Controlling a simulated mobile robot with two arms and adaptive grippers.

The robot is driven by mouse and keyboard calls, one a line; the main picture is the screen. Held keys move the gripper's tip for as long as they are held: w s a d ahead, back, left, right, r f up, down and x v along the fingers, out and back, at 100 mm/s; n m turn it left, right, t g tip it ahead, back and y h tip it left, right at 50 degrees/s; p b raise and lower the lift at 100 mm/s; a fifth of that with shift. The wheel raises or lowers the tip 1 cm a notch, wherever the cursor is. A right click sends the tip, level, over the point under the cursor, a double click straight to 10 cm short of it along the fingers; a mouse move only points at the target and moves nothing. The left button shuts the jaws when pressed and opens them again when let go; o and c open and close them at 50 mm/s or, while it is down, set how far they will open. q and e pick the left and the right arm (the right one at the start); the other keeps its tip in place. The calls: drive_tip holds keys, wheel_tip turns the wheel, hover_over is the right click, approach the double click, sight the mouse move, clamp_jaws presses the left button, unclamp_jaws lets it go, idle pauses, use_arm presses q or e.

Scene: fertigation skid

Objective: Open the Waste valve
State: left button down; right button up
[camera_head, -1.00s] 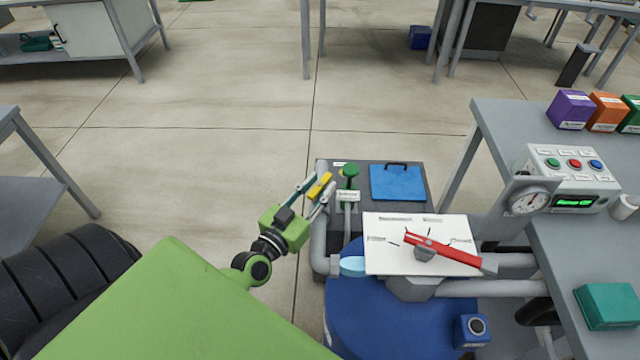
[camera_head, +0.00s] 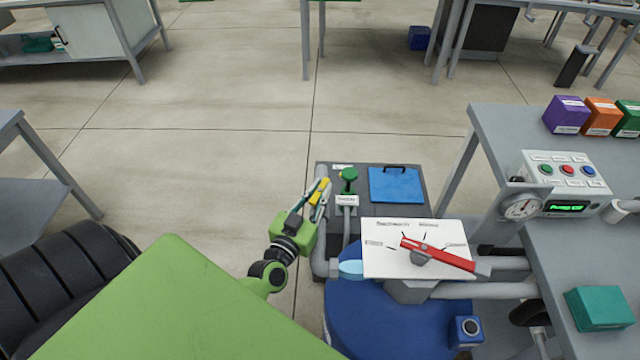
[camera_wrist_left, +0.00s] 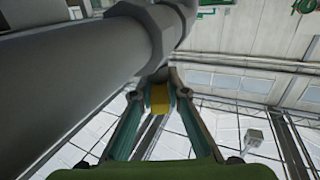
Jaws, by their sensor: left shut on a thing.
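My left gripper (camera_head: 319,194) is shut on a yellow handle (camera_head: 320,188) beside the vertical grey pipe (camera_head: 319,235) at the skid's left edge. The handle shows as a yellow block between the fingertips in the left wrist view (camera_wrist_left: 160,97), close under a thick grey pipe (camera_wrist_left: 75,75). The fingers hide most of the handle and its mount, and I read no Waste label on it. A green knob (camera_head: 348,175) stands just to the right, with a small white label (camera_head: 346,200) too small to read. My right gripper is out of view.
A white sign plate (camera_head: 385,262) with a red lever (camera_head: 440,254) sits over the blue tank (camera_head: 375,318). A blue lid (camera_head: 396,185) lies behind. The right bench (camera_head: 500,135) carries a gauge (camera_head: 522,207) and a button box (camera_head: 565,172). Floor left of the skid is clear.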

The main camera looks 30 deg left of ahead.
use_arm(q)
drive_tip(key=shift+a+r+n+y+p, duration=0.1)
drive_tip(key=shift+r+n+y+p, duration=0.2)
drive_tip(key=shift+n+y+p, duration=0.5)
drive_tip(key=shift+f+g+y, duration=0.2)
drive_tip(key=shift+g+y, duration=0.1)
drive_tip(key=shift+y, duration=0.3)
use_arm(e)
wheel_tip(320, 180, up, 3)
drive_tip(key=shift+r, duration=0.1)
use_arm(q)
drive_tip(key=c, duration=2)
unclamp_jaws()
drive_tip(key=shift+c, duration=0.2)
drive_tip(key=shift+f, duration=0.1)
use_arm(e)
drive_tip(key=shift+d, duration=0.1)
use_arm(q)
drive_tip(key=shift+s+d, duration=0.2)
drive_tip(key=shift+s, duration=0.1)
drive_tip(key=v, duration=1.1)
drive_tip(key=shift+s, duration=0.15)
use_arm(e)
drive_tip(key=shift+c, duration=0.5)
